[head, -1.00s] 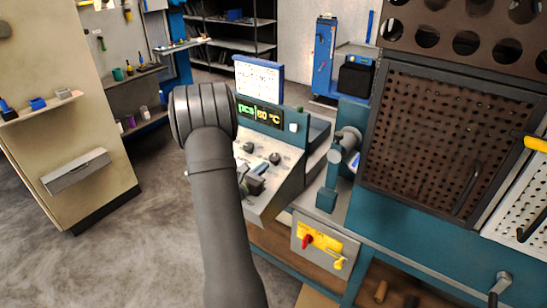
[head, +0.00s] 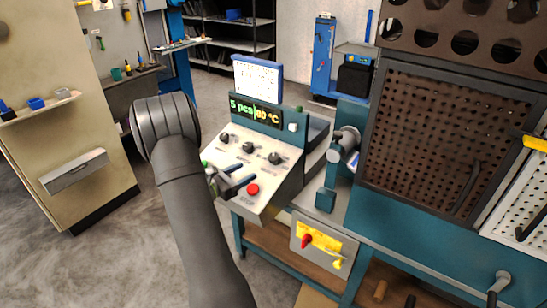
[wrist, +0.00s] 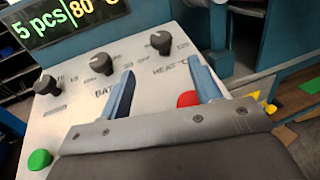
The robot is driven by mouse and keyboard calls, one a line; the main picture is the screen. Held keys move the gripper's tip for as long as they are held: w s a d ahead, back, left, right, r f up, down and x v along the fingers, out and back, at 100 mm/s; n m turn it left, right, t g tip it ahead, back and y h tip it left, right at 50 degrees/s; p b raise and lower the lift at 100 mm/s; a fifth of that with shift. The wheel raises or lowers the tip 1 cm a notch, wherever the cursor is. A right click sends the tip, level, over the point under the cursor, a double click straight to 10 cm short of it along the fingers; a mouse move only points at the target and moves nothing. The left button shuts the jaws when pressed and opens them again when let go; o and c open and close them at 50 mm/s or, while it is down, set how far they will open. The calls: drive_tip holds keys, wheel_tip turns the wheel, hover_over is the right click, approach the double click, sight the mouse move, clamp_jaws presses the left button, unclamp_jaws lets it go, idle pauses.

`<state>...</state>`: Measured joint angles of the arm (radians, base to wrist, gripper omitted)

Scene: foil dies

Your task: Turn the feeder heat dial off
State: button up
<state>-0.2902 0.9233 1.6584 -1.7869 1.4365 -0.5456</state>
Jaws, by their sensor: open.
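The heat dial (head: 275,157) is a black knob, the rightmost of three on the sloped pale feeder panel (head: 262,207). In the wrist view the heat dial (wrist: 160,41) stands above the printed word HEAT; its pointer setting is too small to tell. The display (wrist: 62,20) reads 5 pcs and 80 °C. My gripper (head: 243,176) is over the lower left of the panel, open and empty. In the wrist view the two blue fingers of my gripper (wrist: 159,65) are spread below the heat dial, apart from it.
Two more black knobs, the middle one (wrist: 101,63) and the left one (wrist: 45,84), sit left of the heat dial. A red button (head: 253,189) and a green button (wrist: 39,159) are lower on the panel. A teal machine (head: 327,190) stands to the right.

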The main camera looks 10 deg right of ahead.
sight(272, 157)
drive_tip(key=x, duration=1.4)
drive_tip(key=c, duration=1)
